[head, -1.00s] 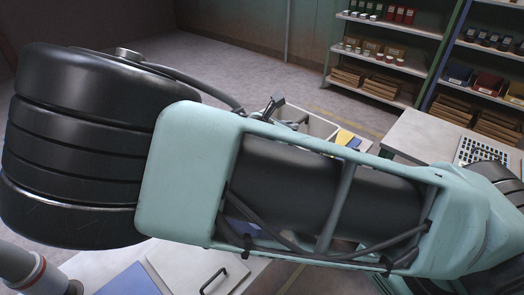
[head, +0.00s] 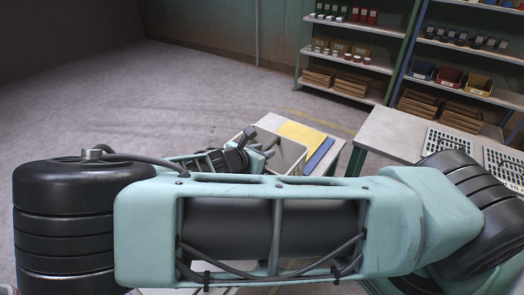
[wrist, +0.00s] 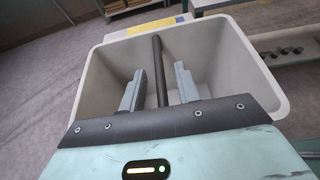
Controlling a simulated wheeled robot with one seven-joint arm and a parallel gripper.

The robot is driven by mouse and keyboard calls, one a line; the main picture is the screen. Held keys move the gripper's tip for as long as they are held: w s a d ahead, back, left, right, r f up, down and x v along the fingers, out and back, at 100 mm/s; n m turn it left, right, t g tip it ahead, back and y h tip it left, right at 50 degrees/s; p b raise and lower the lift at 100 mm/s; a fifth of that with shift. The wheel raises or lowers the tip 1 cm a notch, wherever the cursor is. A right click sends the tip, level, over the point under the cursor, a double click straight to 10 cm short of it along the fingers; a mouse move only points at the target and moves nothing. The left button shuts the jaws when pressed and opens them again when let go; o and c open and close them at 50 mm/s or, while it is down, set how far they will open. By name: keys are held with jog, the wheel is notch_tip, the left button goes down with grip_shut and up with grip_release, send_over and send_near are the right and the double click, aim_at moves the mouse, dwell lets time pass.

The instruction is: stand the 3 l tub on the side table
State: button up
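The tub (wrist: 225,60) is a pale, open, rounded-corner bin in the wrist view. A dark bar (wrist: 157,70), apparently its handle, runs across its mouth. My gripper (wrist: 160,80) is over the tub with a finger on either side of the bar, and gaps show between bar and fingers. In the head view the tub (head: 292,155) appears upright at the near left part of the side table (head: 270,121), partly behind my gripper (head: 245,143) and arm. The tub's base is hidden, so I cannot see what it rests on.
A yellow sheet (head: 302,137) and a blue strip (head: 319,155) lie beside the tub. A second table (head: 385,130) with trays of small parts (head: 455,143) stands at right. Shelves (head: 345,60) stand behind. Open floor (head: 130,110) lies at left.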

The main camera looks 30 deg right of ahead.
jog(key=b+v, duration=0.2)
jog(key=v, duration=0.9)
jog(key=shift+s+a, duration=0.1)
jog(key=shift+a, duration=0.2)
jog(key=s+a+f+m+g+y, duration=0.25)
jog(key=s+m+g+y, duration=0.3)
jog(key=s, duration=0.45)
jog(key=s+a+r+m+y, duration=0.3)
jog(key=s+r+m, duration=0.1)
jog(key=s+r, duration=0.2)
jog(key=s+a+r+m+y, duration=0.2)
jog(key=s+r+m+y, duration=0.2)
jog(key=s, duration=0.3)
jog(key=shift+a+r+m, duration=0.4)
jog(key=shift+r+m, duration=0.25)
jog(key=shift+r, duration=0.25)
